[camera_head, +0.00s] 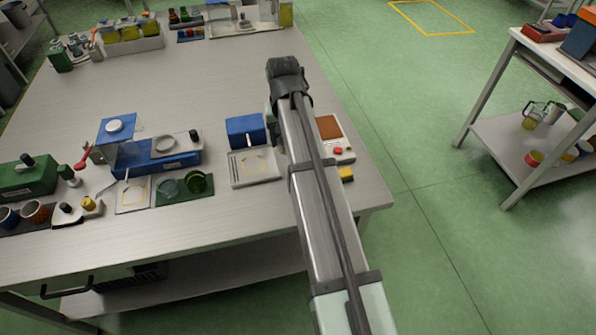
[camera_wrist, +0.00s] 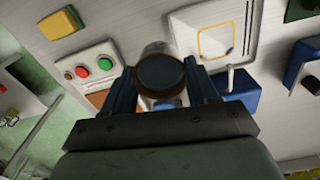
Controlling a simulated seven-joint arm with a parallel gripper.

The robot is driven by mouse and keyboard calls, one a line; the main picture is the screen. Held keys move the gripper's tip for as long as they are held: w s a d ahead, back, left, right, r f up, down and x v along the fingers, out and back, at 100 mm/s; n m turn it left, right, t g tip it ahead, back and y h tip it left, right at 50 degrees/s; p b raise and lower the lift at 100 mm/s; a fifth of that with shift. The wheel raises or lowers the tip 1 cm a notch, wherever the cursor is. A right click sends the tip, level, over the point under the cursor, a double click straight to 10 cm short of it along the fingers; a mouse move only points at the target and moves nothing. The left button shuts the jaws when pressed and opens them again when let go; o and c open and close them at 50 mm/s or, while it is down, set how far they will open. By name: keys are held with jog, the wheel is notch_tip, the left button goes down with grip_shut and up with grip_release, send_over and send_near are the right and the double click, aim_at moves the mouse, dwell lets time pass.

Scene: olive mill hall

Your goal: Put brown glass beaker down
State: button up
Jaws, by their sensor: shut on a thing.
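The brown glass beaker (camera_wrist: 161,50) is between the two dark blue fingers of my gripper (camera_wrist: 160,72) in the wrist view. The fingers are shut on it, and its dark round end faces the camera. In the head view my arm hides the beaker and the fingers. A white plate with a thin yellow square outline (camera_head: 239,179) lies left of my arm on the table. It also shows in the wrist view (camera_wrist: 240,20), beside the beaker. I cannot tell whether the beaker touches any surface.
A blue box (camera_head: 245,129) stands behind the plate. A panel with a brown pad and red button (camera_head: 337,150) and a yellow block (camera_head: 346,174) are right of my arm. A green mat (camera_head: 184,203) bears two glass vessels at left. Bare table (camera_head: 230,75) lies farther back.

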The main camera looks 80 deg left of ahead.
jog(key=shift+n, duration=0.5)
jog(key=shift+w+d+r, duration=0.3)
jog(key=shift+w+d, duration=0.3)
jog(key=shift+w, duration=0.25)
jog(key=shift+w+d+r, duration=0.3)
jog(key=shift+w+d, duration=0.3)
jog(key=shift+w, duration=0.25)
jog(key=shift+f, duration=0.1)
jog(key=shift+f, duration=4.9)
jog(key=shift+f, duration=0.1)
jog(key=o, duration=0.6)
jog(key=shift+c, duration=0.2)
